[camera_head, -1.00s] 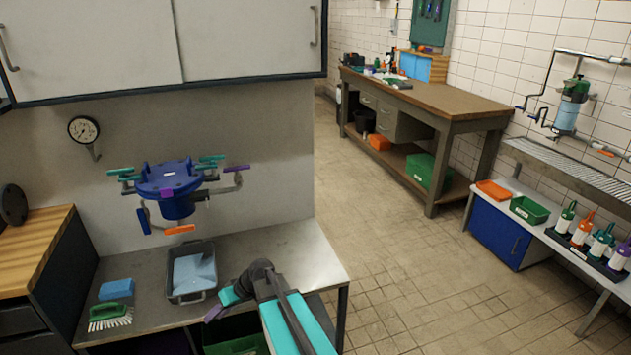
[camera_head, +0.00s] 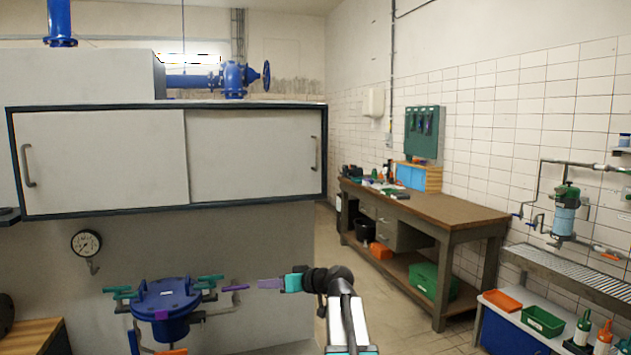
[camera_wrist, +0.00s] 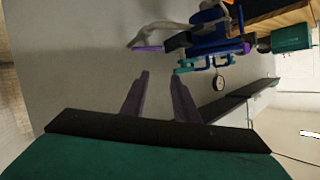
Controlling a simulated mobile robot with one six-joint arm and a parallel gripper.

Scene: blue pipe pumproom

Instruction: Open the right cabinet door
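The wall cabinet (camera_head: 100,209) has two pale sliding panels in a dark frame. Its right door (camera_head: 250,152) looks closed, with a vertical bar handle (camera_head: 313,153) near its right edge. The left door (camera_head: 103,160) has a handle (camera_head: 27,165) at its left edge. My gripper (camera_head: 262,284) is below the cabinet and below the right handle, pointing left, apart from both. In the wrist view my gripper's two purple fingers (camera_wrist: 160,75) stand apart with nothing between them. The cabinet's dark lower edge (camera_wrist: 245,93) appears at right there; the right handle is not seen.
A blue flanged vessel with coloured valve handles (camera_head: 165,300) stands below the cabinet, left of my gripper. A pressure gauge (camera_head: 87,243) is on the wall. A workbench (camera_head: 440,212) stands at the back right. Floor is open between counter and bench.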

